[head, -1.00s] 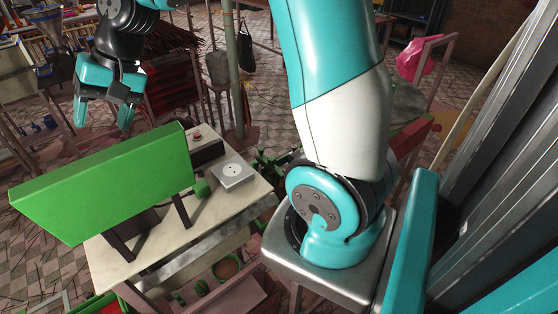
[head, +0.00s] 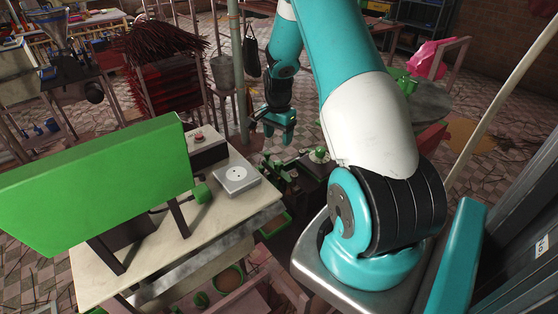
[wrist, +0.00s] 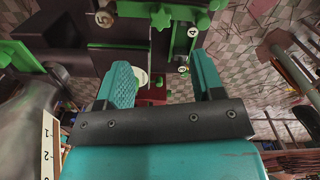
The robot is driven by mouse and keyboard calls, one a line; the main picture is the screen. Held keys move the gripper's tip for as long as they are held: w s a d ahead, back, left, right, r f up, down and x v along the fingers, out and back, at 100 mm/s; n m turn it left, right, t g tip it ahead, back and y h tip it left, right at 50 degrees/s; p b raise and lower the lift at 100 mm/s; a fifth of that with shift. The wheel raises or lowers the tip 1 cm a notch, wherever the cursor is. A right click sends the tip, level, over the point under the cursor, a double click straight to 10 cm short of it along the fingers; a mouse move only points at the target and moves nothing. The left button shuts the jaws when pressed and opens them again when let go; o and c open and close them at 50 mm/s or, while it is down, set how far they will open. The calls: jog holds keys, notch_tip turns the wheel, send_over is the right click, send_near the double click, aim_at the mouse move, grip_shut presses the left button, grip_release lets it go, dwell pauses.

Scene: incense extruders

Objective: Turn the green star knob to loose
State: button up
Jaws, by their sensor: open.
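A green star-shaped knob (wrist: 160,18) shows near the top of the wrist view, on a dark machine body. Another green lobed shape (wrist: 203,19) is just right of it; I cannot tell which is the task's knob. In the head view a green knob (head: 319,155) sits on the dark machine beyond the table. My gripper (wrist: 163,78) is open and empty, its teal fingers apart and short of the knobs in the wrist picture. In the head view my gripper (head: 279,133) hangs just left of and above the green knob. Loose or tight marks are not readable.
A pale table (head: 224,214) with a large green panel (head: 100,185) and a silver box (head: 236,179) stands at left. Round number tags (wrist: 193,32) sit on the machine. A pole (head: 237,75) and a pink bag (head: 425,57) stand behind.

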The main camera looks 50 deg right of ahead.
aim_at(278, 163)
notch_tip(278, 163, down, 11)
jog(key=p, duration=0.3)
jog(key=shift+f, duration=0.2)
jog(key=c, duration=0.9)
